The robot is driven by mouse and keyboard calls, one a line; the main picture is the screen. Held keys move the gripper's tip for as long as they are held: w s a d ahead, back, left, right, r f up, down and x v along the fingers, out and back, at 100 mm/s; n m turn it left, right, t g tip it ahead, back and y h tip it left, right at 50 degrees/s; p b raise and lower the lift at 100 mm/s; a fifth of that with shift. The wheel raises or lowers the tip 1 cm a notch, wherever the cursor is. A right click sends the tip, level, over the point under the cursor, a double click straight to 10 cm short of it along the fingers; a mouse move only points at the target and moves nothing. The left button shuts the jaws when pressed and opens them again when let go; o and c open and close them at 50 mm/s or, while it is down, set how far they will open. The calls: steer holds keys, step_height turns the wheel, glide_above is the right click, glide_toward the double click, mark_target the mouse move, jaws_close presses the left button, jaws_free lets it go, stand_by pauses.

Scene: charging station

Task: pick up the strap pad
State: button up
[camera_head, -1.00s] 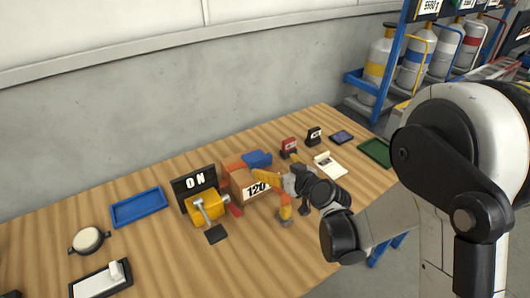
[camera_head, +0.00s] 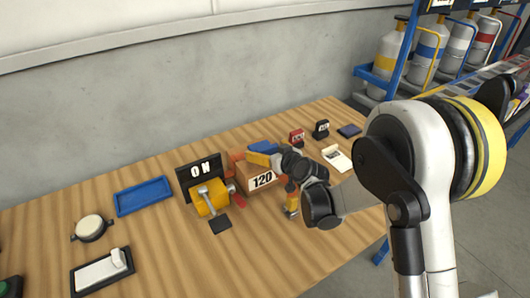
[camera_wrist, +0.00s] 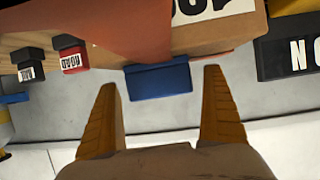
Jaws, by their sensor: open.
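In the wrist view, which looks upside down, the blue block (camera_wrist: 158,78) shows in line with the gap between my fingers, beside an orange-brown piece (camera_wrist: 130,30) on the box. My gripper (camera_wrist: 160,80) is open, with its two yellow fingers on either side of the block in the picture. In the head view one yellow finger (camera_head: 257,159) shows at the box top, partly covering the block. Contact cannot be told.
A small black pad (camera_head: 221,226) lies in front. A blue tray (camera_head: 143,196) lies left; bare table fills the front.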

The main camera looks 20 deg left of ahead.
steer(key=c, duration=1.2)
steer(key=shift+r, duration=0.1)
